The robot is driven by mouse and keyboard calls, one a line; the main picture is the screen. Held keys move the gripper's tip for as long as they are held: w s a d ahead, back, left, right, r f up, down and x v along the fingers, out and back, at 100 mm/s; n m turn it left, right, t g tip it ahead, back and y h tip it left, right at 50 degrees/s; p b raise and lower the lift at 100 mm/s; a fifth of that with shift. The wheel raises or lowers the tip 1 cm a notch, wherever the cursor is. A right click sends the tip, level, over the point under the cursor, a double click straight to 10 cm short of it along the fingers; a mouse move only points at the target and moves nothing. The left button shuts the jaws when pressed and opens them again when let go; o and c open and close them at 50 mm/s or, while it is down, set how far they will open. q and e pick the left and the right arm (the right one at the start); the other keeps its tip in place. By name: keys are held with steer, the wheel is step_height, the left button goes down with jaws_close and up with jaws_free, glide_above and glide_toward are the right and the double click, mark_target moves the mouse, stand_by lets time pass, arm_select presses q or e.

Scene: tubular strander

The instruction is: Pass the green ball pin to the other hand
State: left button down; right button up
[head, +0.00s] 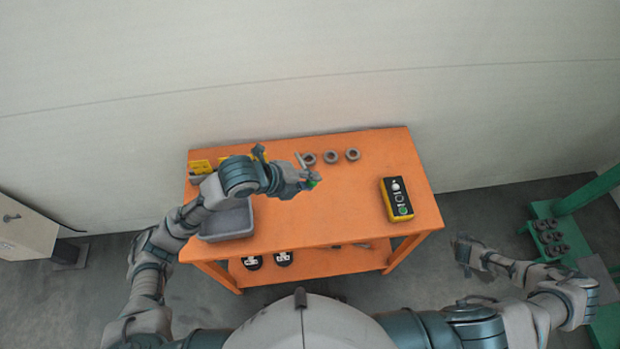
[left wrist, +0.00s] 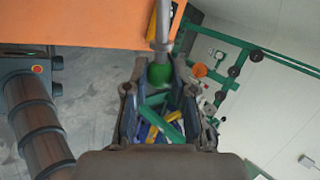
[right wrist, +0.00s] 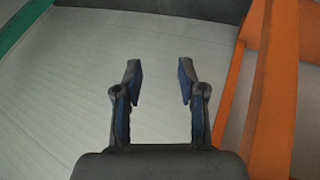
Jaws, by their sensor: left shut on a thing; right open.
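The green ball pin (left wrist: 161,72) is between the fingers of my left gripper (left wrist: 158,80) in the left wrist view, its green ball at the fingertips and its grey shank pointing away. In the head view the green ball (head: 311,184) shows small at the tip of my left gripper (head: 306,181), above the orange table (head: 340,215). My left gripper is shut on the pin. My right gripper (head: 462,252) is off the table's right side, low and far from the pin. In the right wrist view it (right wrist: 158,85) is open and empty.
A grey bin (head: 229,222) stands on the table's left, partly behind my left arm. Several grey rings (head: 331,156) lie at the back. A yellow and black button box (head: 397,199) lies at the right. A green frame (head: 560,225) stands at the far right.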

steer(key=s+a+f+n+g+y, duration=0.1)
steer(key=s+a+f+n+y, duration=0.3)
steer(key=a+f, duration=1.35)
steer(key=s+a+f+g, duration=0.1)
steer(key=s+a+f, duration=0.2)
steer(key=s+a, duration=0.3)
steer(key=s+a+f+g, duration=0.1)
steer(key=s+a+f, duration=0.3)
steer(key=s, duration=0.7)
steer(key=s+a+f+m+g+y, duration=0.1)
steer(key=s+a+f, duration=0.3)
steer(key=s+a, duration=0.4)
steer(key=shift+s, duration=0.35)
steer(key=shift+f, duration=0.1)
